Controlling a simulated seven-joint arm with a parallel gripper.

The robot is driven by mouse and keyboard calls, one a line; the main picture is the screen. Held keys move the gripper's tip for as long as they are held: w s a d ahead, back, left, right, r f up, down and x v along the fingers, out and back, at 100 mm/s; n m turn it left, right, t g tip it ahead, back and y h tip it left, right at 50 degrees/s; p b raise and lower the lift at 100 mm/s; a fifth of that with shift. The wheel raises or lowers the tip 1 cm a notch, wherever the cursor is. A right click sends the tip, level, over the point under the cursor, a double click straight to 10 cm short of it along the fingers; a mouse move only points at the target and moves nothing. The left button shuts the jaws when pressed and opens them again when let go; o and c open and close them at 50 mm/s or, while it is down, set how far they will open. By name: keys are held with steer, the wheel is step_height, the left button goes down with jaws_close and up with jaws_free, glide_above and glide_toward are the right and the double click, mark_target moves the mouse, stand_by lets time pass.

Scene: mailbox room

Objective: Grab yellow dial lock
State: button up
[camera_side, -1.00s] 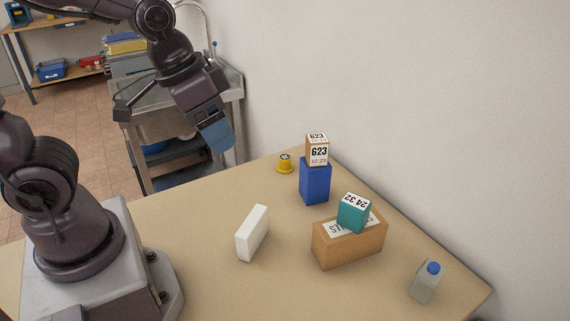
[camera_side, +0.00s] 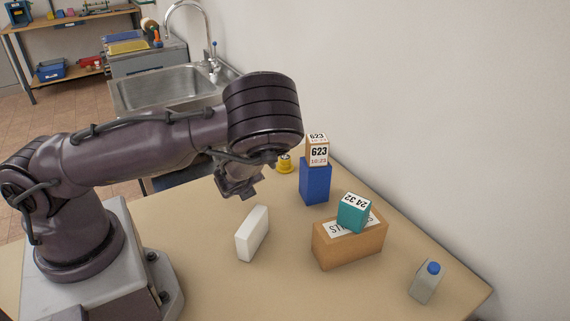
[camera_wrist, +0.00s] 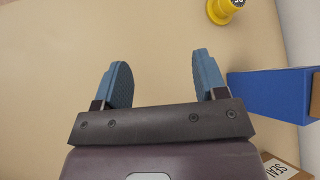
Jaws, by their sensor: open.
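The yellow dial lock (camera_side: 285,164) is a small round yellow piece with a dark dial face, lying on the table near its far edge by the wall. In the side view my arm partly covers it. In the wrist view the lock (camera_wrist: 222,10) is at the top edge, cut off, beyond and to the right of my fingertips. My gripper (camera_wrist: 160,78) is open, its two blue fingers apart with only bare table between them. In the side view my gripper (camera_side: 238,184) is above the table, left of the lock, and its fingers are hard to make out.
A blue box (camera_side: 314,182) with a tan number block (camera_side: 318,151) on it stands right of the lock; the blue box (camera_wrist: 275,94) is close to my right finger. A white block (camera_side: 252,233), a brown box (camera_side: 350,244) with a teal cube (camera_side: 354,212), and a bottle (camera_side: 425,282) stand nearer.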

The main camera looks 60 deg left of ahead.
mark_target(284, 159)
steer(key=w+m+t, duration=0.1)
steer(key=m, duration=0.1)
steer(key=w+m+t, duration=0.1)
steer(key=w+m, duration=0.1)
steer(key=m, duration=0.1)
steer(key=w+r+m+t, duration=0.1)
steer(key=m+t, duration=0.1)
steer(key=m, duration=0.1)
steer(key=shift+w, duration=0.35)
steer(key=shift+w+m+t, duration=0.5)
steer(key=shift+w+m, duration=0.1)
steer(key=shift+m, duration=0.2)
steer(key=x, duration=0.7)
steer(key=shift+w+f, duration=0.1)
steer(key=shift+w, duration=0.05)
steer(key=shift+d+x, duration=0.2)
steer(key=shift+x, duration=2.45)
steer(key=shift+w, duration=0.15)
steer(key=c, duration=1)
